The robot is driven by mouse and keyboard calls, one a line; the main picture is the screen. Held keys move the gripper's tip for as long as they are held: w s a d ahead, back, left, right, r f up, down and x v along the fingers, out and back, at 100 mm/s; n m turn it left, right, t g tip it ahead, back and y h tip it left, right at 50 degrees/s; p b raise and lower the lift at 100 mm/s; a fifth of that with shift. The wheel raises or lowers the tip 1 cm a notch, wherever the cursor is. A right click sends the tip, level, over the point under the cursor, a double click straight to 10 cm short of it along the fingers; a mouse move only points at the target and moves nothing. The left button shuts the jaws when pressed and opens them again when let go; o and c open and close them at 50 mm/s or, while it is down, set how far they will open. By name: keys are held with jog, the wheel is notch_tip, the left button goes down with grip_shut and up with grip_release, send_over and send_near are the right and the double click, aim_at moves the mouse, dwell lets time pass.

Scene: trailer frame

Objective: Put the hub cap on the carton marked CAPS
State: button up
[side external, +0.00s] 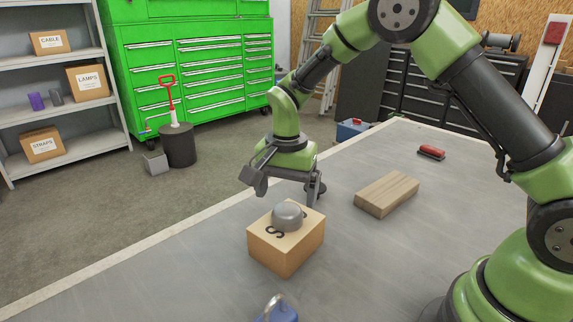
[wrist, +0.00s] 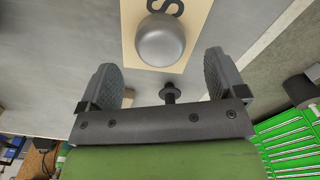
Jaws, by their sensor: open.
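The hub cap (side external: 287,216), a grey metal dome, sits on top of a cardboard carton (side external: 286,249) on the grey table. Part of the carton's dark lettering shows beside the cap; the cap hides the rest. My gripper (side external: 284,192) is open and empty, just above and behind the cap, apart from it. In the wrist view the cap (wrist: 160,40) lies ahead of the open fingers (wrist: 168,88), on the tan carton top (wrist: 196,22) with a dark letter S beside it.
A wooden block (side external: 386,194) and a red object (side external: 431,152) lie on the table to the right. A blue object (side external: 278,309) is at the front edge of the picture. A dark bolt-like item (wrist: 170,94) shows between the fingers in the wrist view. The table left of the carton is clear.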

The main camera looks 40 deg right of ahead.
aim_at(287, 210)
notch_tip(287, 210, up, 7)
jog(key=s+r+n+t+y, duration=0.1)
jog(key=s+r+n+t, duration=0.2)
jog(key=s, duration=0.7)
jog(key=s+r+n+t+y, duration=0.1)
jog(key=s+r+n+t, duration=0.3)
jog(key=s+r, duration=0.4)
jog(key=s+n, duration=0.1)
jog(key=s, duration=0.2)
jog(key=shift+s+d+r+n, duration=0.15)
jog(key=shift+s+d+n, duration=0.1)
jog(key=shift+d+n, duration=0.1)
